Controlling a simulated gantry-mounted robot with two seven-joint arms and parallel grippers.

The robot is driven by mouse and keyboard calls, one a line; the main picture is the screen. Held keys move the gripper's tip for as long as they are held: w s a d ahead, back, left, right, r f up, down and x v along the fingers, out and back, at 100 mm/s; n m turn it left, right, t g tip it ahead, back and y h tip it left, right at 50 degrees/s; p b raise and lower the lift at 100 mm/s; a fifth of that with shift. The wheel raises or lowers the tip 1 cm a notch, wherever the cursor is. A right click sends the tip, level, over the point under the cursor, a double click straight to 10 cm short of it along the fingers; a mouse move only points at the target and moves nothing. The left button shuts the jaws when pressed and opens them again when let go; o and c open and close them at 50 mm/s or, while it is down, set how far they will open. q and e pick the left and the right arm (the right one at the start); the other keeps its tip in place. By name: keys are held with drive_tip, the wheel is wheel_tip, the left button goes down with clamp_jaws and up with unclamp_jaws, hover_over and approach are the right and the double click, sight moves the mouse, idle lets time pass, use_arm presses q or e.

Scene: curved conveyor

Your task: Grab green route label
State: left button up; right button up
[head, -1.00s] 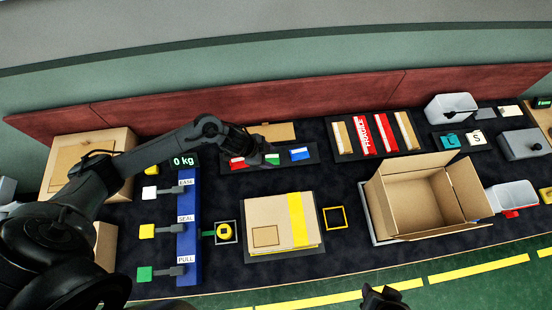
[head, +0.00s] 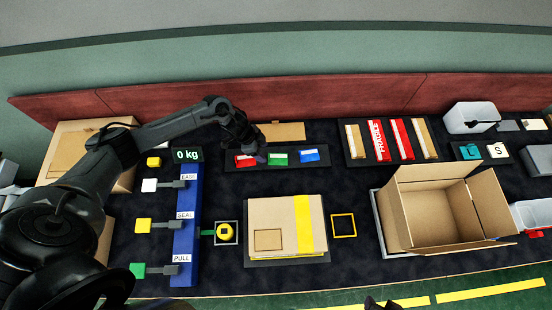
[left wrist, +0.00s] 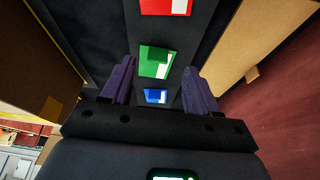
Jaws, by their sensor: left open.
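The green route label (head: 278,158) lies on a dark tray between a red label (head: 245,160) and a blue label (head: 309,155). My left gripper (head: 260,156) hangs over the tray between the red and green labels, partly in front of the red one. In the left wrist view, the green label (left wrist: 156,62) shows between and a little beyond the open fingers, which hold nothing. The blue label (left wrist: 155,96) shows nearer the gripper body, and the red label (left wrist: 166,6) at the top edge. Only a dark tip of my right gripper (head: 375,303) shows at the bottom edge.
A cardboard piece (head: 281,132) lies behind the label tray. A closed box with yellow tape (head: 283,220) is in front of it. A blue panel with levers (head: 186,235) stands left; an open carton (head: 440,215) stands right. Dark surface is free between tray and closed box.

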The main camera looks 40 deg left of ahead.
sight(268, 157)
use_arm(q)
drive_tip(key=shift+b+x, duration=0.3)
drive_tip(key=shift+x, duration=1.9)
drive_tip(key=shift+d, duration=0.2)
drive_tip(key=shift+c, duration=0.4)
clamp_jaws()
drive_tip(key=shift+r, duration=0.1)
